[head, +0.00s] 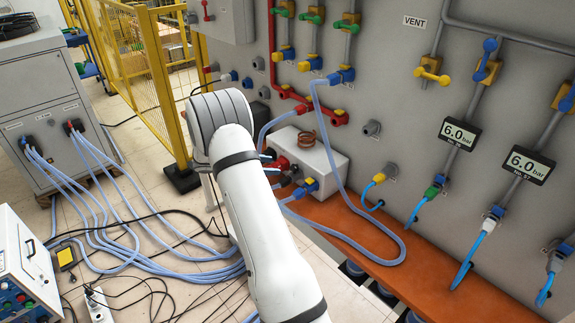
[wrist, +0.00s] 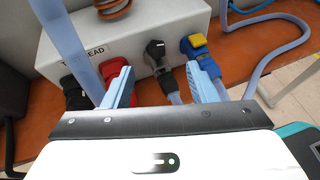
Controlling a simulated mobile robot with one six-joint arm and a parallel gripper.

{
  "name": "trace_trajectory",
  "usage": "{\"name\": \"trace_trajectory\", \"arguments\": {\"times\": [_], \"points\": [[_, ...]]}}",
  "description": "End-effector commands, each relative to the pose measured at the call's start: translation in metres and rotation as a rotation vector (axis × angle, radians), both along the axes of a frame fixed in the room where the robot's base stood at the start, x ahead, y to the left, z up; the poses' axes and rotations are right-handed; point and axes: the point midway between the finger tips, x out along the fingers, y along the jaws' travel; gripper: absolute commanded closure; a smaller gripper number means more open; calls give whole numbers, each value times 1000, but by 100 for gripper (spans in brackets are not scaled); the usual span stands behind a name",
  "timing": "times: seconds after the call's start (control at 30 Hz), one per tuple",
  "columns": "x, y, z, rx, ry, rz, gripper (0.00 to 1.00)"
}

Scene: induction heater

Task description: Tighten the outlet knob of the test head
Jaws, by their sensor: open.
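The test head, a light grey box with a partly hidden "HEAD" label (wrist: 150,30), stands on the orange-brown shelf; it also shows in the head view (head: 331,163). Its front has a red fitting (wrist: 118,72), a black knob on a grey fitting (wrist: 156,51) and a blue fitting with a yellow part (wrist: 195,46). No marking shows which is the outlet knob. My gripper (wrist: 160,77) is open and empty, its light blue fingers in front of the box. The black knob and its hose lie between the fingers in the picture; I see no clear contact.
A copper coil (head: 306,138) sits on top of the box. Blue hoses (head: 372,250) loop around the box and over the shelf (head: 430,270). The grey wall panel (head: 400,90) with valves and gauges stands behind. Cables cover the floor at left.

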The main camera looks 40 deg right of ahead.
Motion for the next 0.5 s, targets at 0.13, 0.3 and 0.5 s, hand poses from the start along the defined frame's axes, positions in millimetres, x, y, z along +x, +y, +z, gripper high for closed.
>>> {"name": "trace_trajectory", "arguments": {"times": [0.13,0.3,0.5], "points": [[5,-10,-8,-22,33,19,48],[0,-31,-16,-22,37,18,48],[-7,-60,-28,-21,34,17,48]]}}
